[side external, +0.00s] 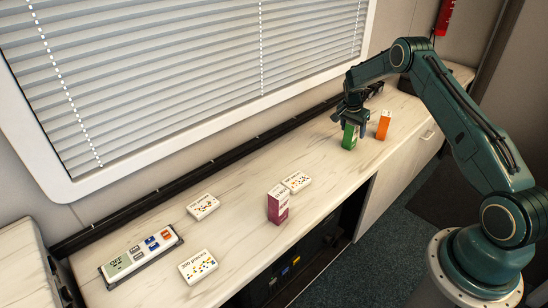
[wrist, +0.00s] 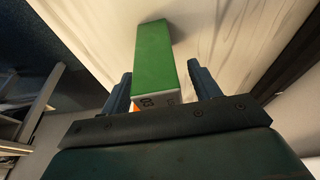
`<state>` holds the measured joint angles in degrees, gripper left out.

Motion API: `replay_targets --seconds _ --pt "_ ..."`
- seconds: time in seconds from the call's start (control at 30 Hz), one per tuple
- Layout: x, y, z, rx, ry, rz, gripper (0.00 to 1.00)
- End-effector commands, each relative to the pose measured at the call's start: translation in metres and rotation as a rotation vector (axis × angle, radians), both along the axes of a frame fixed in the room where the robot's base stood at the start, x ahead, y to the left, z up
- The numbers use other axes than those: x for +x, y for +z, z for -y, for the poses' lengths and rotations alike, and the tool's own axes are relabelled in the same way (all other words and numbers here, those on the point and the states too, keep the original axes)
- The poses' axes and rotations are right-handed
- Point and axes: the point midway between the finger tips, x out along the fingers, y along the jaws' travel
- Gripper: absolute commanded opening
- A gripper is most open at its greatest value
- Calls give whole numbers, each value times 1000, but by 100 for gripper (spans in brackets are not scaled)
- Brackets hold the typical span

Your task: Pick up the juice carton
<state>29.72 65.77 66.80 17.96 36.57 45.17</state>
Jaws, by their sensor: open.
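Three upright cartons stand on the counter: a green one (side external: 349,136), an orange one (side external: 384,125) and a maroon one (side external: 278,204). Their labels are too small to tell which is juice. My gripper (side external: 351,121) is open above the green carton, at its upper end. In the wrist view the green carton (wrist: 154,55) lies between my two spread fingers (wrist: 163,88), its pale printed end towards the camera. Gaps show on both sides. A bit of orange (wrist: 136,109) peeks out at its lower left. The orange carton stands just right of my gripper in the side view.
A window with blinds (side external: 180,80) and a dark rail back the counter.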

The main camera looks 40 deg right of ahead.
Motion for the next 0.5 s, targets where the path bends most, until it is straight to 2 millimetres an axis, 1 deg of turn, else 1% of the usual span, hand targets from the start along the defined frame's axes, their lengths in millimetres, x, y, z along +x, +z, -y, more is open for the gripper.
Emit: replay_targets --seconds 0.33,0.37,0.5 --pt "0 0 0 0 0 0 62" --pt "0 0 0 0 0 0 60" --pt "0 0 0 0 0 0 32"
